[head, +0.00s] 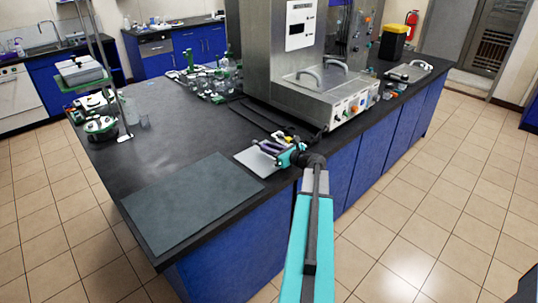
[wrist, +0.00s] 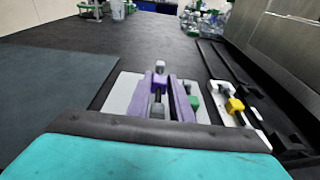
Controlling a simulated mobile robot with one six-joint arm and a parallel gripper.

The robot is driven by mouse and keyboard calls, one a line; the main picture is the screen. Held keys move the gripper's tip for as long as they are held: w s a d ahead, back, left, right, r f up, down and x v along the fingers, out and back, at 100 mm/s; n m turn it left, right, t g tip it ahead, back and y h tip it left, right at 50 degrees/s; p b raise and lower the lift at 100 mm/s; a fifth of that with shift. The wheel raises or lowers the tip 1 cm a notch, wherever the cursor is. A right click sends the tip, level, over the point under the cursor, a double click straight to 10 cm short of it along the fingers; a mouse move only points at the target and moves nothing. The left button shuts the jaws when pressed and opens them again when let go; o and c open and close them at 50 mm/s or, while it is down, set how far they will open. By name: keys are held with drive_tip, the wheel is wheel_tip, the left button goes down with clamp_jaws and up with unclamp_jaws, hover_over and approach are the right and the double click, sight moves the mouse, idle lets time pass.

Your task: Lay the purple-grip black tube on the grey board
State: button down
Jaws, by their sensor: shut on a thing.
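The purple-grip black tube (wrist: 159,82) is between the two fingers of my gripper (wrist: 159,98) in the wrist view. Its purple grip and a grey end show; much of the tube is hidden. My gripper (head: 284,148) is shut on it at the front edge of the bench, over a light grey plate (wrist: 122,92). I cannot tell whether the tube touches that plate. The grey board (head: 190,202) lies flat and bare on the bench, to the left of my gripper. Its edge also shows at the left of the wrist view (wrist: 45,90).
A green-grip piece (wrist: 194,102) and a yellow-grip piece (wrist: 235,104) lie just right of my gripper. A large steel machine (head: 270,60) stands behind, with black tubing (head: 262,118) before it. Glassware (head: 208,82) stands farther back. The bench behind the board is clear.

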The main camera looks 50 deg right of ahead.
sight(269, 159)
drive_tip(key=shift+w+d, duration=0.25)
drive_tip(key=shift+d, duration=0.05)
drive_tip(key=shift+f+p, duration=0.65)
drive_tip(key=shift+f, duration=1.1)
drive_tip(key=shift+f, duration=0.15)
drive_tip(key=c, duration=1.6)
unclamp_jaws()
drive_tip(key=shift+s+r, duration=0.1)
drive_tip(key=shift+r, duration=0.1)
drive_tip(key=b+v, duration=0.2)
drive_tip(key=v, duration=1)
drive_tip(key=shift+b, duration=0.35)
drive_tip(key=shift+f, duration=0.1)
